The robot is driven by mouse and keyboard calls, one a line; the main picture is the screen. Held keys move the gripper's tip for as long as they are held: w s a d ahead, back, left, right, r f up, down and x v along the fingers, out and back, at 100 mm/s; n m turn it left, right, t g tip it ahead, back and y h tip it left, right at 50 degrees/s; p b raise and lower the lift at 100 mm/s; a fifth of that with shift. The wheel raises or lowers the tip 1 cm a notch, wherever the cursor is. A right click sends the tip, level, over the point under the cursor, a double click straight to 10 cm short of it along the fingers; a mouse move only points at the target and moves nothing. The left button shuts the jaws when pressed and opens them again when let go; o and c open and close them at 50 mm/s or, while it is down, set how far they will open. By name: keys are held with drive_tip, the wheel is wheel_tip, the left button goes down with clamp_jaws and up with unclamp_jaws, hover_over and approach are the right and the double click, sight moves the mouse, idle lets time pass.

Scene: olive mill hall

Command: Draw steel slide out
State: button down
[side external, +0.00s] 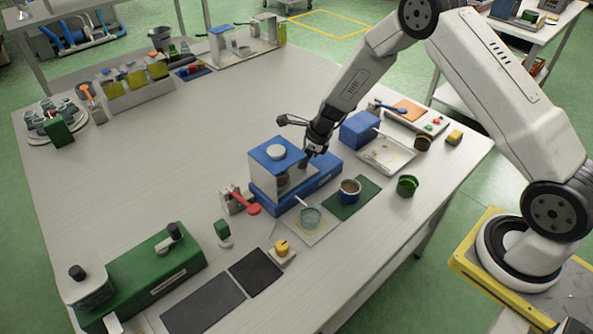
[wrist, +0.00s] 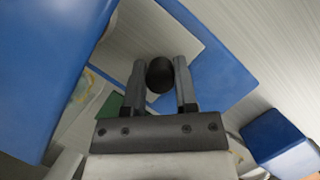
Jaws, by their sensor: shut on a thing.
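A blue-and-pale machine (side external: 270,153) with a round white cap on top stands on a blue base near the table's middle. My gripper (side external: 306,158) is at its right side, pointing down. In the wrist view my gripper (wrist: 160,78) is shut on a dark round knob (wrist: 160,73), one finger on each side of it. A flat pale grey plate (wrist: 150,35), which looks like the steel slide, lies under the knob between blue parts. How the knob joins the slide is hidden, and I cannot tell how far the slide is out.
A blue box (side external: 360,130) and a white tray (side external: 388,155) stand to the right. A blue-rimmed cup (side external: 349,191) on a green mat (side external: 366,192) and a glass dish (side external: 310,218) stand in front. A red-handled item (side external: 246,206) is close on the left.

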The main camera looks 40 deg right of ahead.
idle(0.4)
drive_tip(key=d, duration=1.1)
drive_tip(key=shift+d, duration=0.35)
drive_tip(key=shift+c, duration=2.4)
unclamp_jaws()
drive_tip(key=shift+o, duration=0.4)
drive_tip(key=shift+a, duration=0.1)
drive_tip(key=shift+r, duration=0.1)
drive_tip(key=v, duration=0.7)
drive_tip(key=shift+r, duration=0.3)
drive_tip(key=shift+s, duration=0.1)
